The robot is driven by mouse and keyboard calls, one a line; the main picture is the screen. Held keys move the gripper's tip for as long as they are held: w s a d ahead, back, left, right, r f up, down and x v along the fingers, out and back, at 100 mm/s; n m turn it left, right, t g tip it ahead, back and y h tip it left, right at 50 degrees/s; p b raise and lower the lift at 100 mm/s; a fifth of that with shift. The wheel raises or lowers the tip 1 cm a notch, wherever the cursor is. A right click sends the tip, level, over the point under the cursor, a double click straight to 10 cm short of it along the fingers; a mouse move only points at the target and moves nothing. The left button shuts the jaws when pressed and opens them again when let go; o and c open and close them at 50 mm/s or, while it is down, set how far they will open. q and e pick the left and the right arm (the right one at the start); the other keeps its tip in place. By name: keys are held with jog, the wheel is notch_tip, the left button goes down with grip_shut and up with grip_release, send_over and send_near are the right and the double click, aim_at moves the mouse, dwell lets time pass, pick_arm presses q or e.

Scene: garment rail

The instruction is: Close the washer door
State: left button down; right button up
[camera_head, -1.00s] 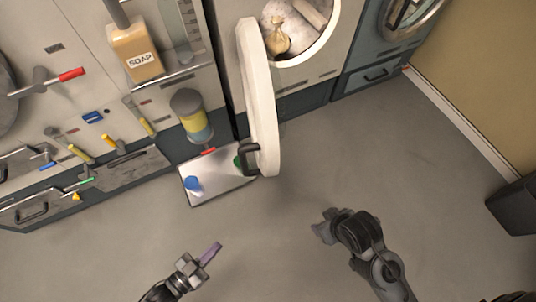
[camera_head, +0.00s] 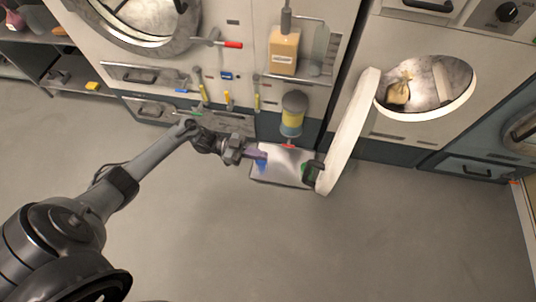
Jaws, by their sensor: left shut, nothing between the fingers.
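The washer door (camera_head: 350,130) is a thick white panel standing open, swung out from the left side of the round washer opening (camera_head: 465,100). A dark handle (camera_head: 312,172) is at its lower left edge. Inside the drum a tan tied bag (camera_head: 399,91) and a pale item show. My left gripper (camera_head: 260,154) is shut and empty. It is left of the door, in front of the small metal tray, and appears apart from the handle. My right gripper is not in view.
A metal tray (camera_head: 278,180) with blue and green knobs juts out between my left gripper and the door. A soap dispenser (camera_head: 284,50) and a yellow-blue container (camera_head: 292,114) are above it. The floor (camera_head: 400,240) in front is clear.

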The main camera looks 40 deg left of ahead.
pick_arm(q)
jog(key=x, duration=1.2)
jog(key=shift+d+b, duration=0.25)
jog(key=shift+b, duration=0.05)
jog(key=shift+w, duration=0.1)
